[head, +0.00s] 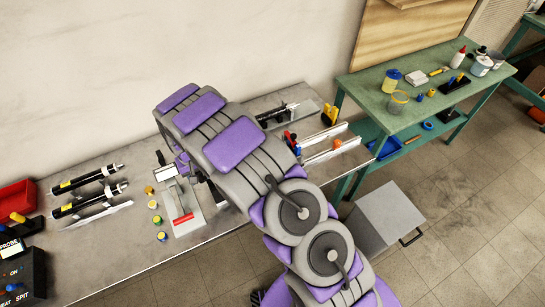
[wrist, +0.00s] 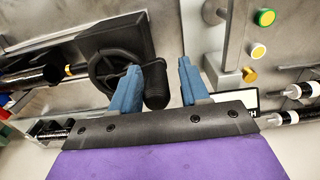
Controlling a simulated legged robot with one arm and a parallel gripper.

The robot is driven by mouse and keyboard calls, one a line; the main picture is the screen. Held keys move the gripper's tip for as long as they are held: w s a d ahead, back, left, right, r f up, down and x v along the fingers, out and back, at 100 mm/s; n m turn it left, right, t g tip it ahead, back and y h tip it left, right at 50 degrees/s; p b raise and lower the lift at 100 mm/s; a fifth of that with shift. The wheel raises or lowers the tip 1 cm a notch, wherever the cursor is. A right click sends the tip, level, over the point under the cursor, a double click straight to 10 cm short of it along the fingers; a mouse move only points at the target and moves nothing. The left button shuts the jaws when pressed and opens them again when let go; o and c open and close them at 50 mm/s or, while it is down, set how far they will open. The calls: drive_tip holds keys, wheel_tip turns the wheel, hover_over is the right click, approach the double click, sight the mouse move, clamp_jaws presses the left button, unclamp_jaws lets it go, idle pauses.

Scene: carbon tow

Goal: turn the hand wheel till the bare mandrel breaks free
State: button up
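In the wrist view a black spoked hand wheel (wrist: 103,66) stands before a black housing (wrist: 112,38). Its black handle (wrist: 156,88) lies between my gripper's two blue fingers (wrist: 159,64). The left finger overlaps the wheel's rim; the right finger stands well apart from the handle. My gripper is open. A dark rod with a gold band (wrist: 30,79) runs left of the wheel; I cannot tell whether it is the bare mandrel. In the head view my arm hides the wheel. A black rod with a pale tip (head: 278,113) lies beyond my arm there.
Two black rods (head: 88,179) lie on the bench's left, near a red box (head: 15,196) and a control box (head: 22,275). A grey fixture with a red bar (head: 183,215) and coloured caps (head: 154,205) sit near my arm. A green table (head: 440,85) stands right.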

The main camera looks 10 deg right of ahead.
drive_tip(key=shift+d, duration=0.2)
drive_tip(key=shift+r, duration=0.2)
drive_tip(key=shift+r+p, duration=0.6)
drive_tip(key=shift+r, duration=2.3)
